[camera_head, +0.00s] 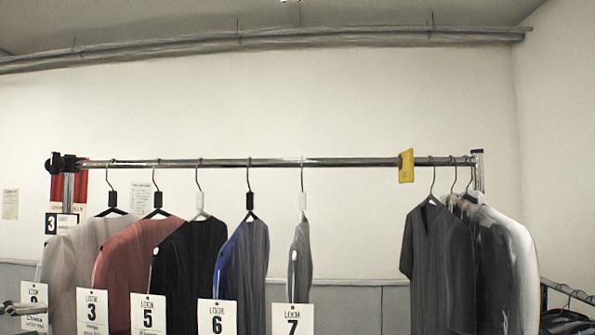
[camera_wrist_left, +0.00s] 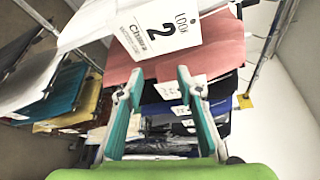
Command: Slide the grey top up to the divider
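A grey top (camera_head: 300,250) with a LOOK 7 tag (camera_head: 292,318) hangs edge-on from the rail, well left of the yellow divider (camera_head: 406,166), with bare rail between. A darker grey short-sleeved top (camera_head: 437,262) hangs just right of the divider. The divider also shows small in the left wrist view (camera_wrist_left: 245,101). My left gripper (camera_wrist_left: 160,74) is open, its teal fingers apart with nothing held. A coral garment (camera_wrist_left: 195,52) and a LOOK 2 tag (camera_wrist_left: 160,28) are in front of it. The grey top cannot be made out there. My right gripper is in neither view.
On the metal rail (camera_head: 350,162), a blue garment (camera_head: 243,262), a black one (camera_head: 190,265), a coral one and a pale one (camera_head: 75,260) hang left of the grey top. A white garment (camera_head: 515,250) hangs at the right end. Another loaded rack (camera_head: 568,300) stands at lower right.

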